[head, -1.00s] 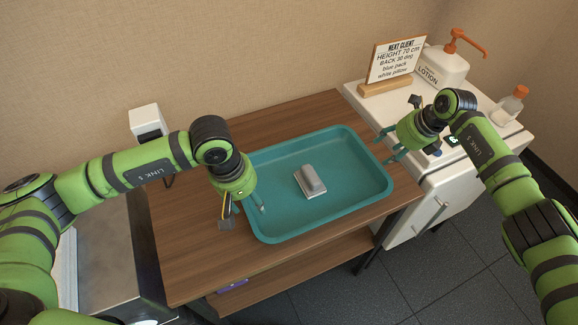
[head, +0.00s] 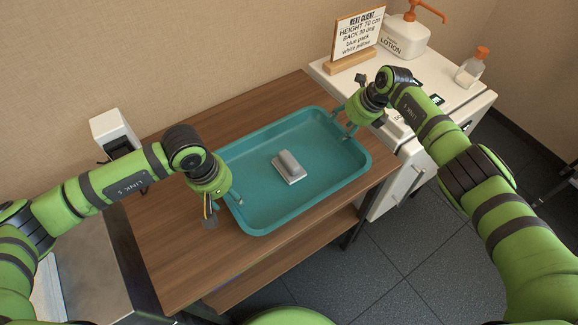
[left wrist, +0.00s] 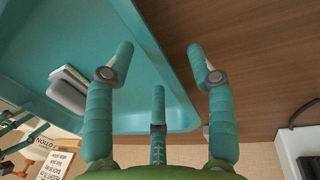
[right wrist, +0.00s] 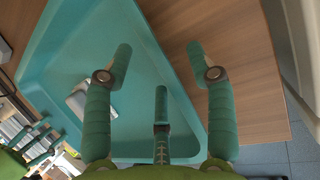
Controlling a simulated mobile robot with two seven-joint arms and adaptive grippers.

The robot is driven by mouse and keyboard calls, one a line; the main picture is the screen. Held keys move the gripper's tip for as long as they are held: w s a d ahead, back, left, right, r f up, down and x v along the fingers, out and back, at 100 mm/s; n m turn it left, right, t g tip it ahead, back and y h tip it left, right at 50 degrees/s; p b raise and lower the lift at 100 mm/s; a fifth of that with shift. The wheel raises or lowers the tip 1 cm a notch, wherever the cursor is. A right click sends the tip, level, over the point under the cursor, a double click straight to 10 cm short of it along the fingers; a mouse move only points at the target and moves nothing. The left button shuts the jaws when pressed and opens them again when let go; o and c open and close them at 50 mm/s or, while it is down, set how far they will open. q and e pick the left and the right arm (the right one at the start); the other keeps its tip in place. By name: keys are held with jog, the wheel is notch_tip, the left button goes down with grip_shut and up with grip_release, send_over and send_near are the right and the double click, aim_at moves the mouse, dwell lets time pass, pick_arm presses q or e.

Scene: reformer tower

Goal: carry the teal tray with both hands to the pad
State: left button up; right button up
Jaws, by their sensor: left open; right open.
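The teal tray (head: 325,176) lies flat on the wooden table, with a grey and white block-shaped object (head: 289,166) on its floor. My left gripper (head: 237,201) is open at the tray's left rim; in the left wrist view (left wrist: 161,52) its fingers lie on either side of the rim, one over the tray, one over the wood. My right gripper (head: 345,130) is open at the right rim; in the right wrist view (right wrist: 159,52) its fingers also straddle the rim. Neither is closed on it. I cannot make out a pad.
The wooden table (head: 165,235) has bare top left of the tray and a lower shelf (head: 280,262). A white cabinet (head: 400,185) at right carries a sign (head: 358,35), a lotion pump bottle (head: 404,38) and an orange-capped bottle (head: 471,68). A white device (head: 115,130) stands at left.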

pick_arm(q)
jog(key=shift+w+d+f, duration=0.1)
jog(key=shift+d+f, duration=0.05)
jog(key=shift+f, duration=0.95)
pick_arm(e)
jog(key=shift+x, duration=1.15)
pick_arm(q)
grip_shut()
pick_arm(e)
grip_shut()
jog(key=shift+r, duration=0.1)
